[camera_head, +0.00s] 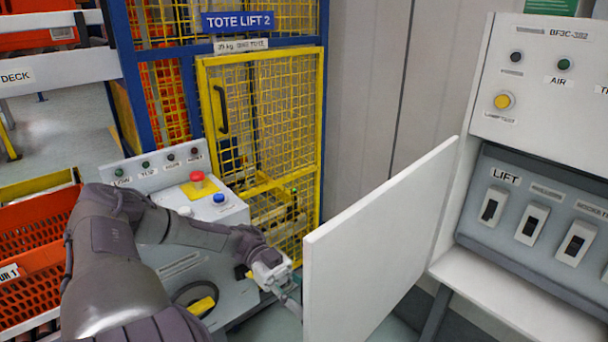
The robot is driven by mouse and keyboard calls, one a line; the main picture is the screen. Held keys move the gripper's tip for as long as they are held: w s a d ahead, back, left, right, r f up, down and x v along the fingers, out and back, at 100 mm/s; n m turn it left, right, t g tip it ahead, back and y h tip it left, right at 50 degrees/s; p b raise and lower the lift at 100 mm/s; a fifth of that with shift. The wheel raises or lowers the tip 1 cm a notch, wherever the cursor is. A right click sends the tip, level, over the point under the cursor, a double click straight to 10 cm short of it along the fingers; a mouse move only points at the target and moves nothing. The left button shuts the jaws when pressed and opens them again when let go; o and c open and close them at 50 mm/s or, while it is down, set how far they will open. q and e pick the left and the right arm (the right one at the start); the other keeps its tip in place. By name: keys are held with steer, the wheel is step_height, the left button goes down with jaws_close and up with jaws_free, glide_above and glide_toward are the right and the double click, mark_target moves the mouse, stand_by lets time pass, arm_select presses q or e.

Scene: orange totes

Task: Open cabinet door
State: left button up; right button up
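The cabinet (542,92) stands at the right. Its white door (375,245) is swung outward on its left side, with the free edge toward the picture's middle. A dark panel with several switches (531,224) and the word LIFT shows behind the opening. My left arm comes in from the lower left. My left gripper (288,293) is beside the door's free edge, low down. Its fingertips are small and partly hidden near the door, so I cannot tell whether they touch it or are closed. My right gripper is out of view.
A grey control console (205,212) with red and blue buttons stands behind my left arm. A yellow mesh gate (262,120) of the tote lift is behind it. Orange totes (35,255) are at the left. A plain grey wall (365,90) lies behind the door.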

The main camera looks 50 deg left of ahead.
arm_select(q)
steer(key=shift+r, duration=0.2)
step_height(320, 180, up, 10)
steer(key=shift+f, duration=0.1)
stand_by(0.5)
steer(key=shift+f, duration=0.1)
stand_by(0.5)
